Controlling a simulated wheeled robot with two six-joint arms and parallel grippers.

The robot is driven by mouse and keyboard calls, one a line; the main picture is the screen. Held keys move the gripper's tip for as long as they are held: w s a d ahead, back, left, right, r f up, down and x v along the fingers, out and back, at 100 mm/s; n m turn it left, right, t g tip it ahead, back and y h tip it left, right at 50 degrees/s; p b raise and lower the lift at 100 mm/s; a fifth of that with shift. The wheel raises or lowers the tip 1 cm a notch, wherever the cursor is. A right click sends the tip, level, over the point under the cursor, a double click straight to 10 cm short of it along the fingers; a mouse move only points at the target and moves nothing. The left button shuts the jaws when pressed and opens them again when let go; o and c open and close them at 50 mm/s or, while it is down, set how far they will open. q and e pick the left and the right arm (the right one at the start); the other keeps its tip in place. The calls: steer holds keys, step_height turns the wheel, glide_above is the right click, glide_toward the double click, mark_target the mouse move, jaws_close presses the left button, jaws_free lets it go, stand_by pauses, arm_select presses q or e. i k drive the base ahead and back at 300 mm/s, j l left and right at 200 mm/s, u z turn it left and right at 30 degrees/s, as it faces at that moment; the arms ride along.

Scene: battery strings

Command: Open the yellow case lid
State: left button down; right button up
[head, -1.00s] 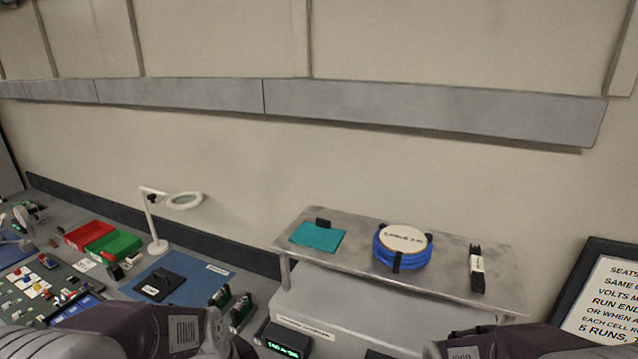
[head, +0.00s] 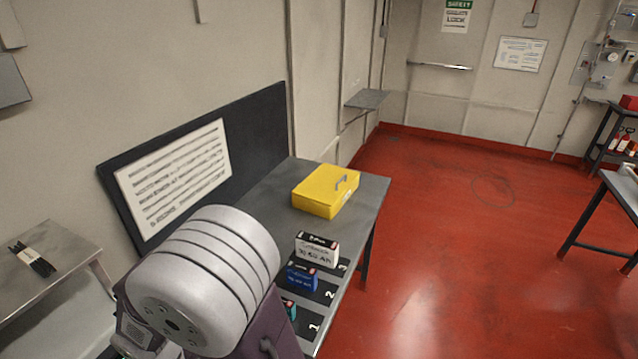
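The yellow case (head: 328,191) sits shut near the far end of the grey table (head: 262,193). It has a grey handle (head: 341,182) on its lid, toward the right side. One of my arms fills the lower left of the head view, in front of the table and well short of the case. Neither gripper's fingers show in the head view, and nothing touches the case.
Several battery packs, one white (head: 316,249) and one blue (head: 301,276), stand on numbered black mats along the table's right edge. A dark board with a printed sheet (head: 175,178) leans on the wall behind. Red floor (head: 430,250) is clear to the right.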

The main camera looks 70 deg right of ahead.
mark_target(325, 185)
steer(key=k+z, duration=0.15)
steer(key=z, duration=0.3)
steer(key=k+z, duration=0.2)
steer(key=z, duration=0.2)
steer(key=k+z, duration=0.15)
steer(key=z, duration=0.3)
steer(key=k+l+z, duration=0.15)
steer(key=z, duration=0.25)
steer(key=k+l+z, duration=0.15)
steer(key=z, duration=0.3)
steer(key=i+l+u, duration=0.2)
steer(key=i+l, duration=0.15)
steer(key=l, duration=0.25)
steer(key=i+l+u, duration=0.2)
steer(key=i+l, duration=0.15)
steer(key=l, duration=0.3)
steer(key=i+l+u, duration=0.1)
steer(key=l, duration=0.25)
steer(key=i+l+u, duration=0.2)
steer(key=i, duration=0.25)
steer(key=i+l+u, duration=0.2)
steer(key=i, duration=0.2)
steer(key=i+l+u, duration=0.2)
steer(key=i, duration=0.25)
steer(key=i+j+u, duration=0.15)
steer(key=i, duration=0.3)
